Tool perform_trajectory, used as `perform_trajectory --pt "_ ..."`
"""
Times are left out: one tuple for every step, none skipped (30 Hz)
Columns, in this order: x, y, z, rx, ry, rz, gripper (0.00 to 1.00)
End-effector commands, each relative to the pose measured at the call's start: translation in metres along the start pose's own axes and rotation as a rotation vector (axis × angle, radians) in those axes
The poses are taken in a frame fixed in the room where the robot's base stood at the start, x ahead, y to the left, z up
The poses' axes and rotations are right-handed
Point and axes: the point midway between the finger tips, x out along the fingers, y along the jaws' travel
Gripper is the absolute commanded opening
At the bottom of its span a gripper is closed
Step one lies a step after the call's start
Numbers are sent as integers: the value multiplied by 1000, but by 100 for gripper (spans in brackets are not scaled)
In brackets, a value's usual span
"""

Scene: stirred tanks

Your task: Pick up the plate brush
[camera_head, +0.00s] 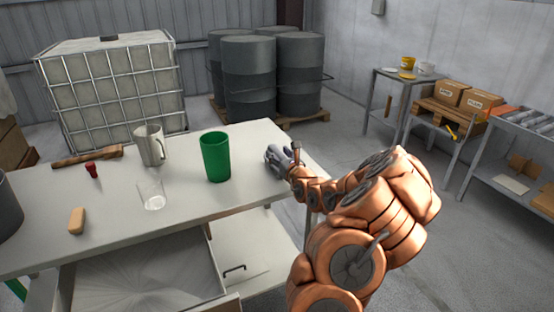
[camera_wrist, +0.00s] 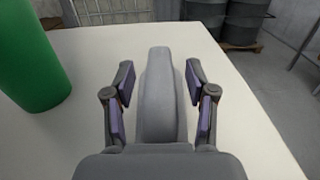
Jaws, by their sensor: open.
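My gripper (camera_wrist: 162,92) is open, its purple-padded fingers spread to either side of a long grey piece (camera_wrist: 162,90). This piece may be the plate brush, but no bristles show and I cannot tell for sure. Neither finger visibly touches it. In the head view my gripper (camera_head: 280,158) is low over the right end of the white table (camera_head: 185,210), where any object in it is too small to make out. A brown wooden long-shaped thing (camera_head: 88,157) lies at the table's left back; its kind is unclear.
A green cup (camera_head: 216,158) stands close left of my gripper, also in the wrist view (camera_wrist: 32,60). A grey jug (camera_head: 149,146), clear glass (camera_head: 151,193), red item (camera_head: 92,171) and tan block (camera_head: 77,221) are farther left. Dark drums (camera_head: 250,80) stand behind the table.

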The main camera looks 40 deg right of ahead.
Motion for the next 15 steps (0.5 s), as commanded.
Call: perform_trajectory --pt "4 1 0 -2 0 1 56" --pt "5 1 1 -2 -1 2 56" --pt "7 1 1 -1 -2 1 56" --pt "7 1 1 -1 -2 1 56" --pt "8 1 1 -1 -3 1 56" --pt "8 0 1 -1 -3 1 56" --pt "8 0 1 0 -3 1 56" --pt "8 0 1 0 -3 0 56" --pt "8 0 1 0 -3 0 56" --pt "8 0 1 -1 -3 0 56" --pt "8 0 1 -1 -3 0 56" --pt "8 0 1 -1 -3 0 52" --pt "8 0 1 -1 -3 0 49" --pt "8 0 1 -1 -3 0 46" --pt "8 0 1 -1 -3 0 42"
